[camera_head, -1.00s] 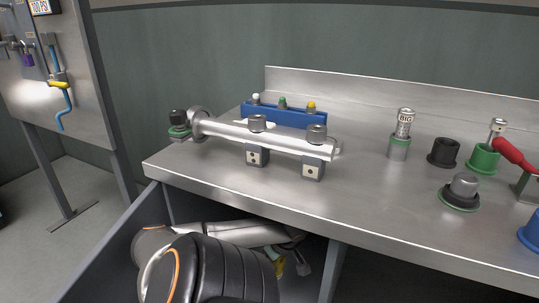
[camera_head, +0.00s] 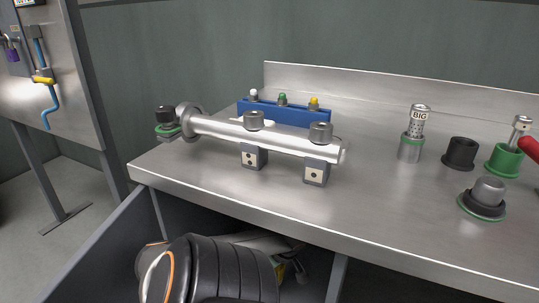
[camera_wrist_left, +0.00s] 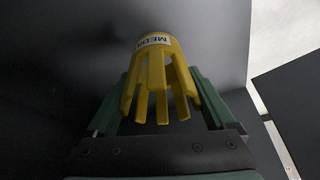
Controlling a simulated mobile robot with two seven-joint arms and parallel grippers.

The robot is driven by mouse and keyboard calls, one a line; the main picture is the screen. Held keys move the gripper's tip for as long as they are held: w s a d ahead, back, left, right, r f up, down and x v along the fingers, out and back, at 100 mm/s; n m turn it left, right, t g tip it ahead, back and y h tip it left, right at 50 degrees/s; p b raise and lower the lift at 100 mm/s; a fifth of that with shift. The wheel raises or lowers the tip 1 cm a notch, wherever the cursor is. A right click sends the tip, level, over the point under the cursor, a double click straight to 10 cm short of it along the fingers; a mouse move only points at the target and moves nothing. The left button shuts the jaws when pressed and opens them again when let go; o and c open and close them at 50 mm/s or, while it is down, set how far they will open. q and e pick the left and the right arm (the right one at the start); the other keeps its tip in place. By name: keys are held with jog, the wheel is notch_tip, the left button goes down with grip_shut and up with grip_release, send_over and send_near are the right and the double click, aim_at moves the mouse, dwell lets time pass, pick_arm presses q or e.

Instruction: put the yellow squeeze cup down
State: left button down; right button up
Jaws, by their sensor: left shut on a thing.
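The yellow squeeze cup (camera_wrist_left: 160,75) shows in the left wrist view with a white label reading "MED" and several prongs pointing toward the camera. My left gripper (camera_wrist_left: 163,88) is shut on it, with a green finger on each side. A dark, plain surface lies behind the cup; I cannot tell whether the cup touches it. My right gripper is in neither view.
The steel counter (camera_head: 390,205) carries a horizontal metal tube (camera_head: 270,138) on two blocks, a blue rack (camera_head: 290,112), a cylinder marked "BIG" (camera_head: 417,122), and black and green cups (camera_head: 460,153). A dark open bay (camera_head: 110,250) surrounds my arm below it.

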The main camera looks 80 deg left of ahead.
aim_at(281, 270)
pick_arm(q)
jog(key=shift+f+b, duration=0.9)
jog(key=shift+f, duration=1.3)
jog(key=shift+f, duration=0.15)
grip_release()
jog(key=p+v, duration=0.4)
jog(key=v, duration=0.7)
jog(key=shift+a+p, duration=0.1)
jog(key=shift+p, duration=0.25)
jog(key=shift+w+d+r, duration=0.1)
jog(key=shift+d+r, duration=0.15)
jog(key=shift+r, duration=0.3)
